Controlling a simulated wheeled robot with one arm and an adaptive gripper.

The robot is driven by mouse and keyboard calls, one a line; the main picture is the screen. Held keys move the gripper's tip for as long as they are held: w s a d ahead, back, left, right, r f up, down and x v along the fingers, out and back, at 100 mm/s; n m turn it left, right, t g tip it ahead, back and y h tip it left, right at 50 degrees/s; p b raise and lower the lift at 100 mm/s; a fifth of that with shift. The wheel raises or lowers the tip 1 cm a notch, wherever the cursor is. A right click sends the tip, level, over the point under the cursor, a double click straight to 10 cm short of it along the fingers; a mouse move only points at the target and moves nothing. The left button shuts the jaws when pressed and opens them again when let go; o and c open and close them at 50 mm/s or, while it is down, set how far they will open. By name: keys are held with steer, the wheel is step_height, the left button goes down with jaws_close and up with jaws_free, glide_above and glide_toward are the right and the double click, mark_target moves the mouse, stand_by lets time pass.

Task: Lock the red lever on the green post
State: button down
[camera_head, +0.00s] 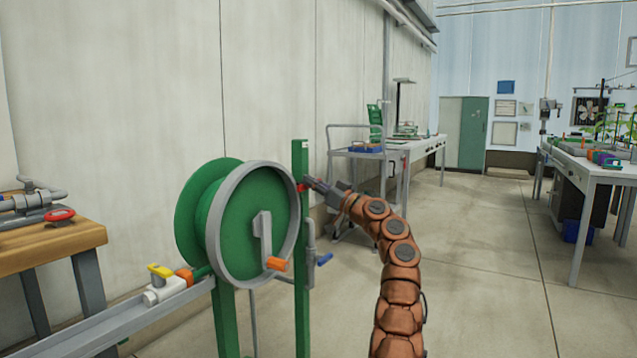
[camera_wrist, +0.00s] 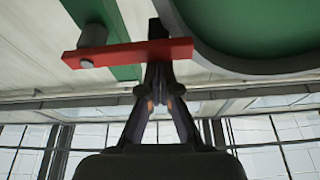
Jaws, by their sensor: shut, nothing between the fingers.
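The green post (camera_head: 301,240) stands upright beside the hose reel. The small red lever (camera_head: 302,187) is on its upper part, partly hidden by my gripper (camera_head: 313,184). In the wrist view the red lever (camera_wrist: 125,53) is a flat bar lying nearly level across the picture, with a grey pivot at its left end by the green post (camera_wrist: 126,72). My gripper (camera_wrist: 158,28) is shut and empty. Its fingers pass behind the bar's right part, and the dark tips show above it. I cannot tell whether they touch.
The green hose reel (camera_head: 255,220), with a grey rim and orange-handled crank, stands close left of the post. A blue-handled valve (camera_head: 324,259) sits low beside the post. A wooden bench (camera_head: 60,243) is at left. Open floor lies to the right.

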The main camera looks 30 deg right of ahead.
steer(key=shift+f, duration=0.15)
stand_by(0.4)
step_height(320, 180, up, 4)
steer(key=p, duration=0.3)
steer(key=p+v, duration=0.1)
steer(key=v, duration=0.9)
stand_by(0.4)
stand_by(0.4)
